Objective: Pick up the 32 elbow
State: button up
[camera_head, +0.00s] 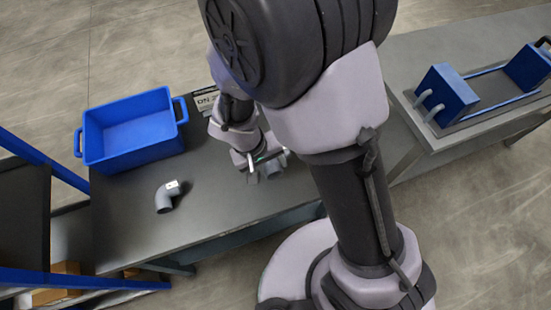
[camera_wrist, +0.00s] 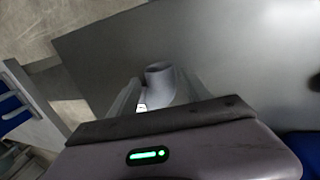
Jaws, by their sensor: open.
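A grey pipe elbow (camera_wrist: 163,82) shows in the wrist view between the two fingers of my gripper (camera_wrist: 158,90), its round open end facing up and away. I cannot tell whether the fingers touch it. In the head view my gripper (camera_head: 265,168) is low over the dark table, with this elbow (camera_head: 273,166) partly hidden by the fingers. My gripper is open. A second grey elbow (camera_head: 165,200) with a white label lies on the table to the left, apart from my gripper. No size marking is readable on either elbow.
An empty-looking blue bin (camera_head: 133,131) stands on the table (camera_head: 215,205) at the left. A sign reading "DN" (camera_head: 207,101) is behind my gripper, partly hidden. A blue press-like fixture (camera_head: 447,94) stands on the right bench. Table around the second elbow is clear.

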jog(key=b+x, duration=0.1)
jog(key=x, duration=0.2)
jog(key=shift+r, duration=0.1)
grip_shut()
